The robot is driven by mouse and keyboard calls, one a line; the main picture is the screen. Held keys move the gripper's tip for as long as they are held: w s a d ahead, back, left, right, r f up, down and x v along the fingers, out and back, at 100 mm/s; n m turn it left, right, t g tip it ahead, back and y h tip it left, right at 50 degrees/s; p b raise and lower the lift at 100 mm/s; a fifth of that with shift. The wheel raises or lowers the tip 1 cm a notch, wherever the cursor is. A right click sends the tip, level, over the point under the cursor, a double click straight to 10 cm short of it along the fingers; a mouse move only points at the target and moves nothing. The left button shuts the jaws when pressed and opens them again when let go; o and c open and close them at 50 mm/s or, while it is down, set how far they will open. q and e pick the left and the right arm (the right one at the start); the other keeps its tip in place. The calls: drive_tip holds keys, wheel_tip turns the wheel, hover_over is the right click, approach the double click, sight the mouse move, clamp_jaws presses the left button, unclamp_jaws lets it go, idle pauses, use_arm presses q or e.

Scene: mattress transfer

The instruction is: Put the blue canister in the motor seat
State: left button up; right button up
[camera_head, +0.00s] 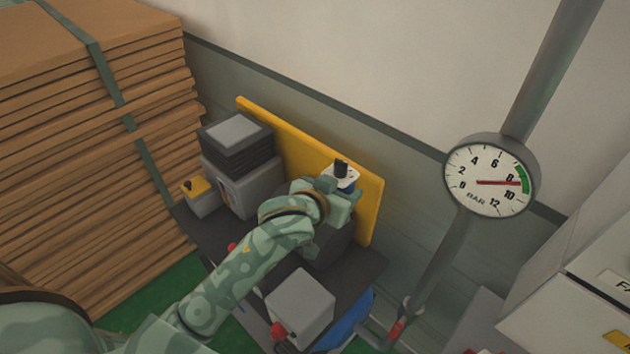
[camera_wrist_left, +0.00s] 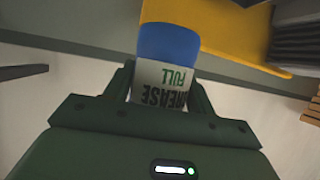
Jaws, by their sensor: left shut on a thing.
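My left gripper (camera_head: 340,192) is shut on the blue canister (camera_head: 345,179), above the dark bench and in front of the yellow panel. In the head view the canister shows a black top, a white band and a little blue. In the left wrist view the canister (camera_wrist_left: 168,45) shows a blue end and a white label reading "GREASE FULL", between the fingers of the left gripper (camera_wrist_left: 160,90). I cannot make out the motor seat; my arm covers part of the bench. A dark rounded body (camera_head: 333,246) shows partly below the gripper. My right gripper is not in view.
A yellow panel (camera_head: 300,145) stands behind the bench (camera_head: 362,272). A grey machine with a dark finned top (camera_head: 236,145) and a grey box (camera_head: 300,303) stand on it. A pressure gauge (camera_head: 490,176) on a pole is right. Stacked brown boards (camera_head: 70,130) are left.

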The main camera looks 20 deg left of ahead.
use_arm(q)
drive_tip(key=w+a+f, duration=0.2)
drive_tip(key=a, duration=0.1)
drive_tip(key=w+a+f+b, duration=0.1)
drive_tip(key=w+a+f, duration=0.2)
drive_tip(key=w+a+f+b, duration=0.1)
drive_tip(key=w+a+f, duration=0.1)
drive_tip(key=a+f, duration=0.1)
drive_tip(key=shift+w+a+f, duration=0.25)
drive_tip(key=shift+w+a, duration=0.05)
drive_tip(key=shift+a, duration=0.3)
drive_tip(key=shift+w+a+f, duration=0.1)
drive_tip(key=shift+a+f, duration=0.05)
drive_tip(key=shift+f, duration=0.1)
drive_tip(key=f, duration=0.3)
drive_tip(key=shift+w+a+f+b, duration=0.1)
drive_tip(key=shift+w+a+b, duration=0.05)
drive_tip(key=shift+a+b, duration=0.15)
drive_tip(key=shift+f, duration=0.3)
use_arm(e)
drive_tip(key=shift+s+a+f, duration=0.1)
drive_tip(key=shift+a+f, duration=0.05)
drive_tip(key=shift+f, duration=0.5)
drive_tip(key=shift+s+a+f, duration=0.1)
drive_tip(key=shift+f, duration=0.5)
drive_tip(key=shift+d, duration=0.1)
use_arm(q)
drive_tip(key=shift+f, duration=0.1)
drive_tip(key=o, duration=1.2)
